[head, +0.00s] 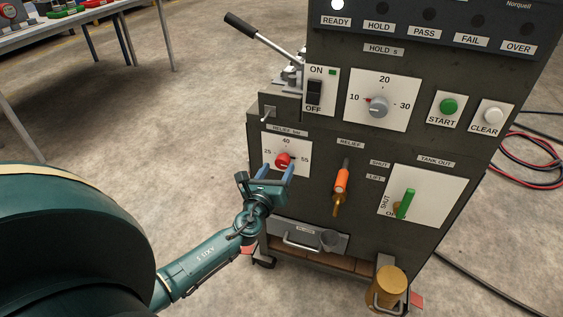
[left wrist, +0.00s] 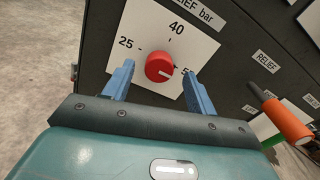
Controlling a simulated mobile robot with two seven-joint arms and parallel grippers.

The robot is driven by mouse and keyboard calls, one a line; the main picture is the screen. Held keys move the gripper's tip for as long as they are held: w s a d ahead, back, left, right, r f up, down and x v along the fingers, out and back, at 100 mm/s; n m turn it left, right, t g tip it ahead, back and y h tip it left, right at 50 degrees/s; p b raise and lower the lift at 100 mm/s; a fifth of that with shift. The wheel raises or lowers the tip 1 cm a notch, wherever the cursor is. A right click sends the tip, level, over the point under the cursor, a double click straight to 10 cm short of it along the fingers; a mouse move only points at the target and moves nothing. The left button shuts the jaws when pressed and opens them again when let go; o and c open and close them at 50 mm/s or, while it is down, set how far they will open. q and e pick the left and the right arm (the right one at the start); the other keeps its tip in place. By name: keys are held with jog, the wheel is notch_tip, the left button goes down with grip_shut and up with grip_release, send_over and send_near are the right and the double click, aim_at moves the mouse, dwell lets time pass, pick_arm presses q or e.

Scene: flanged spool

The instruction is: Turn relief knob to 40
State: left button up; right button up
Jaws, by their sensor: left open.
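The red relief knob (head: 283,160) sits on a white dial plate (head: 301,170) marked 25, 40 and 55, low on the left of the machine's front. In the left wrist view the fingers (left wrist: 158,76) stand on either side of the knob, with visible gaps. I cannot tell how far their tips are from the plate. My right gripper is not in view.
A grey hold knob (head: 378,107) is above right of the relief dial. An orange-handled relief lever (head: 341,181) hangs to its right, then a green tank lever (head: 405,203). A drawer handle (head: 300,241) lies below. Open floor is to the left.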

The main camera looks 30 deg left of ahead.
aim_at(281, 163)
pick_arm(q)
jog(key=x, duration=0.3)
jog(key=shift+w+a, duration=0.1)
jog(key=shift+w, duration=0.5)
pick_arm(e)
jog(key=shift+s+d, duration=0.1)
pick_arm(q)
jog(key=shift+c, duration=0.3)
jog(key=c, duration=0.9)
jog(key=shift+c, duration=0.2)
